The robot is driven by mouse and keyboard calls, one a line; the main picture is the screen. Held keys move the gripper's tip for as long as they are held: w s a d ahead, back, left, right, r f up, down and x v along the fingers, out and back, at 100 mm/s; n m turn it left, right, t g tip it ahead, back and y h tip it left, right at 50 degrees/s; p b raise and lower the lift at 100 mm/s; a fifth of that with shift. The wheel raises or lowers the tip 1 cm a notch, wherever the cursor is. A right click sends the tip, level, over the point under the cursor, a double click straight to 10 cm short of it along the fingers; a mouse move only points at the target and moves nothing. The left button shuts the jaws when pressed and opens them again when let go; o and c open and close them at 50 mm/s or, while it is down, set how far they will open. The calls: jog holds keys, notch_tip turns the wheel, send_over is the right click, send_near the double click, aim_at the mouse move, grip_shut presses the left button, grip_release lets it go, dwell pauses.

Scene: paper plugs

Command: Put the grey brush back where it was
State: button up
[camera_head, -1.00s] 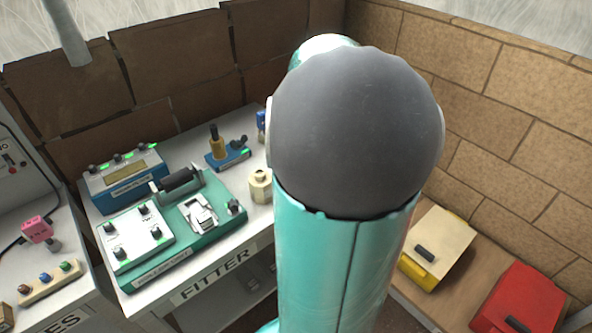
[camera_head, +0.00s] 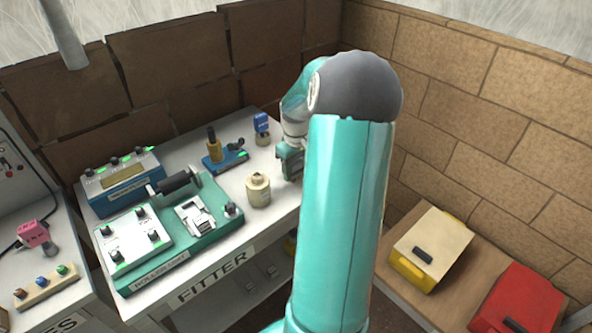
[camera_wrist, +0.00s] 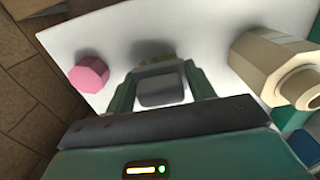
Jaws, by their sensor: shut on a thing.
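My gripper (camera_wrist: 162,85) is shut on the grey brush (camera_wrist: 163,92), which sits between its two green fingers in the wrist view. A yellowish edge, perhaps bristles, shows at the brush's far end. The brush is over or on the white top of the FITTER bench (camera_head: 275,215); I cannot tell whether it touches. In the head view my gripper (camera_head: 290,162) is at the bench's right end, partly behind my arm, and the brush is hidden there.
A cream pot (camera_head: 258,190) stands close to my gripper and shows large in the wrist view (camera_wrist: 275,65). A pink piece (camera_wrist: 88,73) lies on the other side. A blue-topped item (camera_head: 262,127) stands behind. A green roller unit (camera_head: 205,225) fills the bench's left.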

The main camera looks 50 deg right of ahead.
jog(key=shift+f, duration=0.45)
jog(key=shift+f, duration=0.15)
jog(key=o, duration=0.9)
